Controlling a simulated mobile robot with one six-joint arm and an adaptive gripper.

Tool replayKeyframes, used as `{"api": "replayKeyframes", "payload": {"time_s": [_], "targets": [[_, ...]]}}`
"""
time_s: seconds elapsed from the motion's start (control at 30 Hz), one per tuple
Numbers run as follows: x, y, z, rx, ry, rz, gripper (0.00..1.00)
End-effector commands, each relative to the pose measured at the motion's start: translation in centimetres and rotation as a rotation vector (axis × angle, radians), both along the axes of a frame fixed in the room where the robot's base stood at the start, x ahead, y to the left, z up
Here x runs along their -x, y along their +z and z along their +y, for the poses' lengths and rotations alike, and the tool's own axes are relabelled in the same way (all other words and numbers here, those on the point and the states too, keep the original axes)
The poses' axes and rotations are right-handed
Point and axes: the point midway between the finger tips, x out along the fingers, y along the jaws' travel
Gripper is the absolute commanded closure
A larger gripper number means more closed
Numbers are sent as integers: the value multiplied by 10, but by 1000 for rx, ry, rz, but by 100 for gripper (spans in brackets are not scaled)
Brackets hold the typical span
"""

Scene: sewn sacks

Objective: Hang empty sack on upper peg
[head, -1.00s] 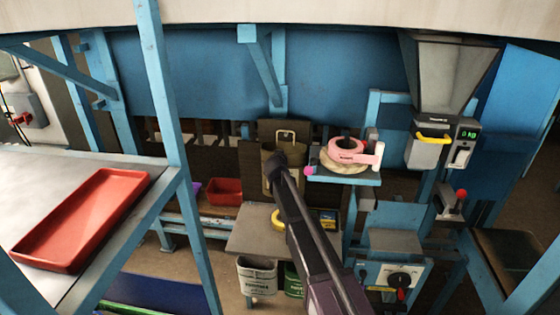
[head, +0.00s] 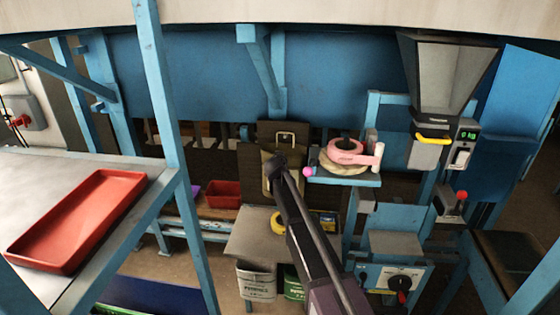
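An olive-tan sack (head: 267,183) hangs flat against a dark brown board (head: 250,165) in the middle of the head view. A pale metal loop or peg (head: 285,138) shows on the board just above it. My gripper (head: 274,162) is at the sack's upper part, in front of it. The arm runs up to it from the lower right and covers part of the sack. The fingers are small and dark, so I cannot tell whether they are open or shut, or whether they touch the sack.
Below is a grey bench (head: 250,236) with a yellow roll (head: 278,223). A red tray (head: 80,220) lies on the left table. A blue post (head: 172,130) stands between.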

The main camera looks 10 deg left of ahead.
Motion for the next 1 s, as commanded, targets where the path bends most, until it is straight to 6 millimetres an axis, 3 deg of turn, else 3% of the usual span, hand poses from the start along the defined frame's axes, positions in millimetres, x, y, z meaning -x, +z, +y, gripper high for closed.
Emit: {"api": "replayKeyframes", "payload": {"time_s": [0.4, 0.57, 1.0], "targets": [[0, 0, -1, 0, -1, 0, 100], [0, 0, -1, 0, -1, 0, 51], [0, 0, -1, -1, -1, 0, 51]]}}
